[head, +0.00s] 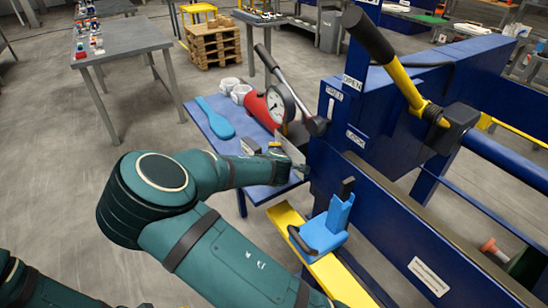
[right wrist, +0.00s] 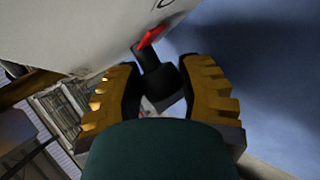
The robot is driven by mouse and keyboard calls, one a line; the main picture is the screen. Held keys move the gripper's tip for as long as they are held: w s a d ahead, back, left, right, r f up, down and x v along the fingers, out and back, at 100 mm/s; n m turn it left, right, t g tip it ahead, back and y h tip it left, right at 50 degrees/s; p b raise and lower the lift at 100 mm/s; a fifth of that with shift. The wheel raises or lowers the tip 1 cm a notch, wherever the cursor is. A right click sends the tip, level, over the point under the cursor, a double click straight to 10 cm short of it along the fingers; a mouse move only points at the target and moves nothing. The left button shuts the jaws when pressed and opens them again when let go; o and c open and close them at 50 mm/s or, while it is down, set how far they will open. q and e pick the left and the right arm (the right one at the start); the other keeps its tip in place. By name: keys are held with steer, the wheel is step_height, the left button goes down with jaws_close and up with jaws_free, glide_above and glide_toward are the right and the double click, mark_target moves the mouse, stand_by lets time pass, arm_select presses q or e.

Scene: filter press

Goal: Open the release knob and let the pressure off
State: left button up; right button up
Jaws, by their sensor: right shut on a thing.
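The release knob (right wrist: 163,82) is black, with a red pointer at its end, in the right wrist view beside a pale curved body. My right gripper (right wrist: 160,78) has its two yellow-brown fingers on either side of the knob and is shut on it. In the head view my right gripper (head: 285,160) is at the front edge of the blue side table, below the gauge; the knob is hidden there. The red hand pump (head: 258,107) carries a round gauge (head: 280,104), whose reading is too small to tell. My left gripper is out of view.
The blue press frame (head: 395,115) stands right of my gripper, with a yellow lever (head: 405,85) above. The pump's lever (head: 283,77) slants over the side table (head: 203,130). A blue bracket (head: 326,232) sits below.

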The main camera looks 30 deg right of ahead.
steer(key=shift+w+r, duration=0.2)
steer(key=shift+r, duration=0.15)
steer(key=o, duration=1.2)
steer(key=shift+s+f, duration=0.1)
steer(key=shift+f, duration=0.05)
steer(key=shift+s+f, duration=0.15)
steer(key=shift+v, duration=4.05)
steer(key=shift+a, duration=0.1)
